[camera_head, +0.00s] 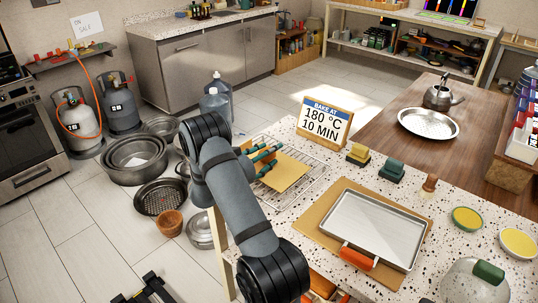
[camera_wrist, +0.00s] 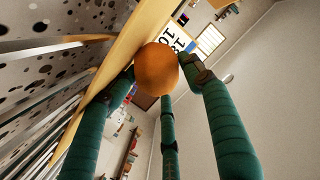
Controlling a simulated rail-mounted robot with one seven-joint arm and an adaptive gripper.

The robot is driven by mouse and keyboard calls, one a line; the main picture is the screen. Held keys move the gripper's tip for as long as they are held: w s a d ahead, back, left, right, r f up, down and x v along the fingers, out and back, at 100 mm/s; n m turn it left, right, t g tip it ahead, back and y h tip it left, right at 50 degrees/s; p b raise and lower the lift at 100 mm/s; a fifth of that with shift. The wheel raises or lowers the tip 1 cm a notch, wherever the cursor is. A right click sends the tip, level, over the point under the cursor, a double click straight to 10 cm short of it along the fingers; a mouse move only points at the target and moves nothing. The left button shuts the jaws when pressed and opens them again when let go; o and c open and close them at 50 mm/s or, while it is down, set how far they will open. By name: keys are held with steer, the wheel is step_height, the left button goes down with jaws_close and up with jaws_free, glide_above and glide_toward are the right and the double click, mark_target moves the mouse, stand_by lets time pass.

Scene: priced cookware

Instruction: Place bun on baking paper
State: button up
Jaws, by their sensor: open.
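The round orange-brown bun (camera_wrist: 157,68) shows in the wrist view between the green fingers of my gripper (camera_wrist: 165,85), beside the edge of a yellow board (camera_wrist: 122,60). The fingers are open around it; I cannot tell whether any touches it. A pale sheet that looks like the baking paper (camera_head: 375,228) lies in the metal tray (camera_head: 418,232), to the right of my gripper.
The tray sits on a tan board (camera_head: 318,213) with an orange mitt-like thing (camera_head: 357,258) at its front edge. A sign (camera_head: 324,118) stands behind the rack. Green and yellow blocks (camera_head: 392,170) and a wooden peg (camera_head: 430,184) stand behind the tray. A glass lid (camera_head: 474,286) is at front right.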

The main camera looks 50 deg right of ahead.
steer(key=shift+s+f, duration=0.2)
steer(key=shift+f, duration=0.05)
steer(key=shift+r+p, duration=0.25)
steer(key=shift+p, duration=0.15)
steer(key=a+r, duration=0.1)
steer(key=a, duration=0.3)
steer(key=a+b, duration=0.1)
steer(key=a, duration=0.3)
steer(key=a+r, duration=0.1)
steer(key=a, duration=0.3)
steer(key=shift+w+r+b, duration=0.3)
steer(key=shift+b, duration=0.05)
